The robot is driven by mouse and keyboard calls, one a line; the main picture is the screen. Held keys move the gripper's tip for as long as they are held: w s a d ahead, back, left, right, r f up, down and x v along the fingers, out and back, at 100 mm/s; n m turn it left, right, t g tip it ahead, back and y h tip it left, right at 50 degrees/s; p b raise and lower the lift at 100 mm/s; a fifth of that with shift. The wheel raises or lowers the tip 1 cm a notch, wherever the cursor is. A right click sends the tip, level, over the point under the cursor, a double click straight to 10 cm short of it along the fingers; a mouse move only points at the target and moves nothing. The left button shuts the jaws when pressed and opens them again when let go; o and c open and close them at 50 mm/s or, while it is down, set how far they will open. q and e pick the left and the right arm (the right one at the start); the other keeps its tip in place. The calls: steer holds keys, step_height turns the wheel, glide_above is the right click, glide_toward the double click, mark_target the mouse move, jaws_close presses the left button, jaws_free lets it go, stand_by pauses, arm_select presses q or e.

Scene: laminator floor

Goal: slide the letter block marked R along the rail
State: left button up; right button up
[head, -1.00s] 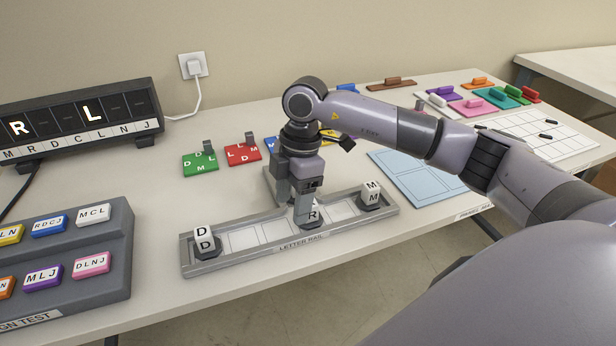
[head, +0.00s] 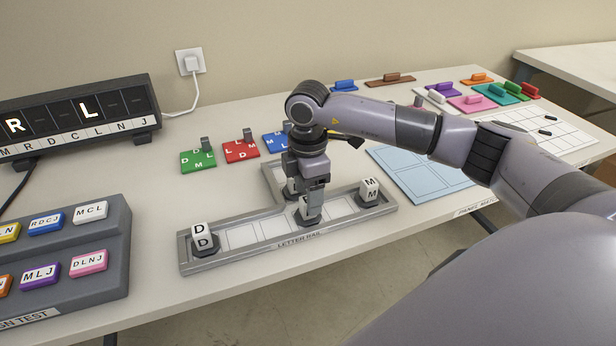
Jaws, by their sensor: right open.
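The letter rail (head: 300,241) is a grey T-shaped tray on the table. The block marked R (head: 306,214) stands in its long channel, right of the middle, mostly hidden by my gripper, so its letter does not read now. My right gripper (head: 312,204) points down at this block with its fingers open around or beside it; which one I cannot tell. A white block marked D (head: 202,236) stands at the rail's left end. A white block marked M (head: 370,189) stands near its right end. Another block (head: 291,187) sits in the back branch, partly hidden. My left gripper is out of view.
A dark display (head: 75,118) with lit R and L stands at back left. A grey button box (head: 115,240) is at front left. Green (head: 199,162), red (head: 241,152) and blue letter plates lie behind the rail. A light blue board (head: 415,175) lies to the right.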

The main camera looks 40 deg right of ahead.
steer(key=shift+f, duration=1.4)
steer(key=shift+c, duration=0.3)
jaws_close()
steer(key=shift+a, duration=0.1)
